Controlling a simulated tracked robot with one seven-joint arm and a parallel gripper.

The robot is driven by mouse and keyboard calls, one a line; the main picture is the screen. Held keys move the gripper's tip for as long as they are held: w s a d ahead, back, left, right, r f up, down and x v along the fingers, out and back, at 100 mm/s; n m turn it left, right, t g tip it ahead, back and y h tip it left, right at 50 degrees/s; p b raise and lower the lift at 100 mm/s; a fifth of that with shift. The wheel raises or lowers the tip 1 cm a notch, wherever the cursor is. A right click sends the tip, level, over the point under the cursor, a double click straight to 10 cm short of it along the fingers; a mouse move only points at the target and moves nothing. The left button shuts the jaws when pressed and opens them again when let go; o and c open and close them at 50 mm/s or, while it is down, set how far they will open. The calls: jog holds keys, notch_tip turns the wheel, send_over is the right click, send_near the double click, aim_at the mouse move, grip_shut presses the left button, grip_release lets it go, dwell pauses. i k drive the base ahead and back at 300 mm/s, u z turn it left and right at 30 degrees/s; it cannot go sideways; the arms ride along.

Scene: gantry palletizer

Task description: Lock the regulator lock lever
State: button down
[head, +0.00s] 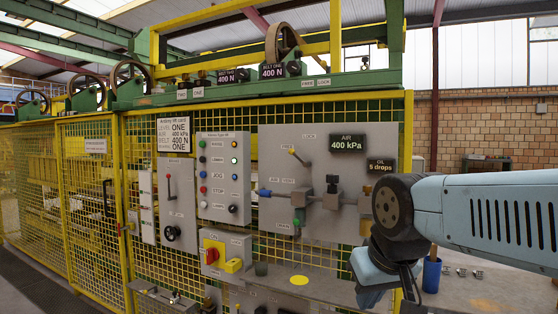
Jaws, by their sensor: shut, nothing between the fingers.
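The regulator lock lever (299,158) is a short lever with a yellow knob on the grey air panel (268,140). It leans up and to the left, with its knob on the side of the FREE label (287,137) and away from the LOCK label (309,137). My arm comes in from the right. My gripper (409,285) seems to be the dark part hanging at the lower right, below and to the right of the lever and well apart from it. It is shut and empty; its fingertips are hard to make out.
The regulator pipework (330,200) sits below the lever, with an AIR 400 kPa sign (347,143) to its right. A button panel (223,178) and a red switch (211,255) are to the left. A grey shelf (320,292) juts out below.

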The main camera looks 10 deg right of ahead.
aim_at(291, 151)
jog(key=z, duration=0.05)
jog(key=i, duration=1)
jog(key=u, duration=0.05)
